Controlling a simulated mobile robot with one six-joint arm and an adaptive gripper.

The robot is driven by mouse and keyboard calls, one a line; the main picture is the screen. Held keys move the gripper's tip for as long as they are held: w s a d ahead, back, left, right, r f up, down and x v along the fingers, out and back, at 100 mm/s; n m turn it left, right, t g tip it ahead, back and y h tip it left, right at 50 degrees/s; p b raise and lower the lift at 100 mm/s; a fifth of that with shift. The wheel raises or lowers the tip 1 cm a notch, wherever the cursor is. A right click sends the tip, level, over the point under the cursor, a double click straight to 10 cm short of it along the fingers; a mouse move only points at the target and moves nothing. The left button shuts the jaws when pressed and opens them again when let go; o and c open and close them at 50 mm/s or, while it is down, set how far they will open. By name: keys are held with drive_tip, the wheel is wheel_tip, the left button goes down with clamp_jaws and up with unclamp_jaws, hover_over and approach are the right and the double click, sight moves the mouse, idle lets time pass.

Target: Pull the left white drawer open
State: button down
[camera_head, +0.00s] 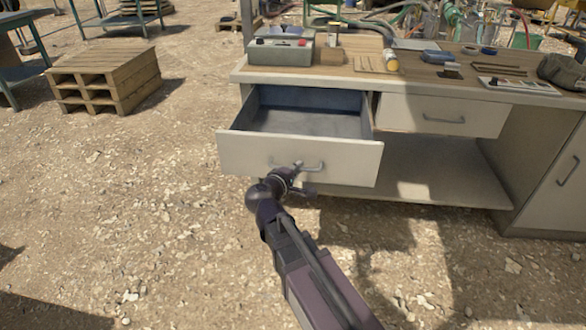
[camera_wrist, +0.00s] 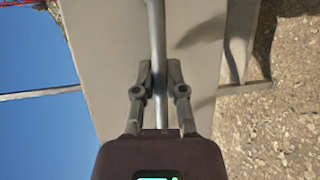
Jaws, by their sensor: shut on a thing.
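The left white drawer (camera_head: 240,152) is pulled well out of the workbench, and its empty grey-blue inside shows from above. Its front carries a grey bar handle (camera_head: 312,167). My gripper (camera_head: 297,168) is at the left part of this handle, in front of the drawer. In the wrist view the handle (camera_wrist: 158,50) runs upright between the two fingers of my gripper (camera_wrist: 160,75), which are shut on it. The drawer front (camera_wrist: 105,60) fills the middle of that view behind the handle. The fingertips are small in the head view.
A second white drawer (camera_head: 440,115) to the right is shut. The benchtop (camera_head: 345,72) bears a grey control box (camera_head: 280,50), a yellow-capped bottle (camera_head: 391,62) and other tools. A wooden pallet stack (camera_head: 105,80) stands at left. Gravel ground (camera_head: 130,220) before the bench is clear.

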drive_tip(key=shift+s+d, duration=0.1)
drive_tip(key=shift+s, duration=0.05)
drive_tip(key=c, duration=0.7)
unclamp_jaws()
drive_tip(key=shift+a, duration=0.2)
